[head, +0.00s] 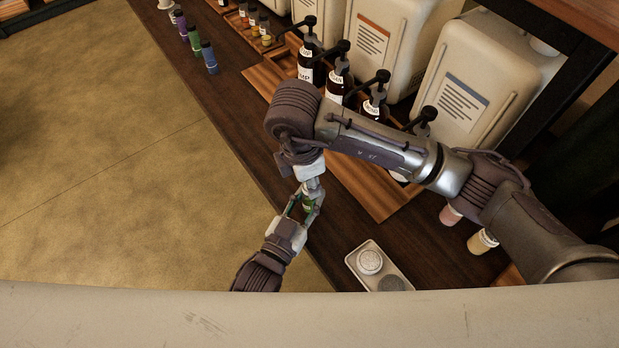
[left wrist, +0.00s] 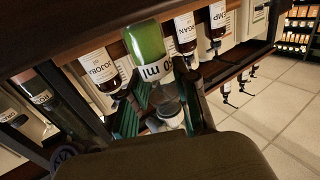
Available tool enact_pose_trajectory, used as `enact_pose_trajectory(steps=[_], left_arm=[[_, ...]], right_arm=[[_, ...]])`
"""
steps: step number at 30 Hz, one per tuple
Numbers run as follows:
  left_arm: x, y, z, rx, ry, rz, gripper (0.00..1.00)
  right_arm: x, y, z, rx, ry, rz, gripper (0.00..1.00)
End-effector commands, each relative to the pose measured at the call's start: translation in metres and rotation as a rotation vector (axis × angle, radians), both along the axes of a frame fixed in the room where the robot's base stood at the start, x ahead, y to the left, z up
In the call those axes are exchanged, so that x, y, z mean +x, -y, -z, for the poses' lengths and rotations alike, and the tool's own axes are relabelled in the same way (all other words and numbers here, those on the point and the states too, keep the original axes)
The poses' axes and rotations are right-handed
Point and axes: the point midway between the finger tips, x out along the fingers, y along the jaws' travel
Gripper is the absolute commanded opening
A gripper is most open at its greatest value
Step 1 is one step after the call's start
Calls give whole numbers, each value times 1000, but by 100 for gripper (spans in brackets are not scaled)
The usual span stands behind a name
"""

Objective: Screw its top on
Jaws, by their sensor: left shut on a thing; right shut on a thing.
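A small bottle (head: 307,203) with green content is between my two grippers near the counter's front edge. In the left wrist view the bottle (left wrist: 147,44) appears upside down, its white label partly readable. My right gripper (head: 312,187) points down from above and is shut at the bottle's top end.
Dark pump bottles (head: 338,84) stand on a wooden tray (head: 383,208) before large white canisters (head: 464,100). A small pale tray (head: 357,257) with a round metal piece (head: 370,262) lies right of my grippers.

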Motion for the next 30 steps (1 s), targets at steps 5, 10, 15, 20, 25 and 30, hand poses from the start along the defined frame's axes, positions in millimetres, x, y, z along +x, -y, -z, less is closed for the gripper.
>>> enact_pose_trajectory(steps=[5,10,15,20,25,30], left_arm=[[0,0,1,1,-2,0,0],[0,0,1,1,-2,0,0],[0,0,1,1,-2,0,0],[0,0,1,1,-2,0,0],[0,0,1,1,-2,0,0],[0,0,1,1,-2,0,0]], right_arm=[[0,0,0,2,-1,371,16],[0,0,0,1,1,493,16],[0,0,0,1,1,497,16],[0,0,0,1,2,495,38],[0,0,0,1,1,494,53],[0,0,0,1,1,493,50]])
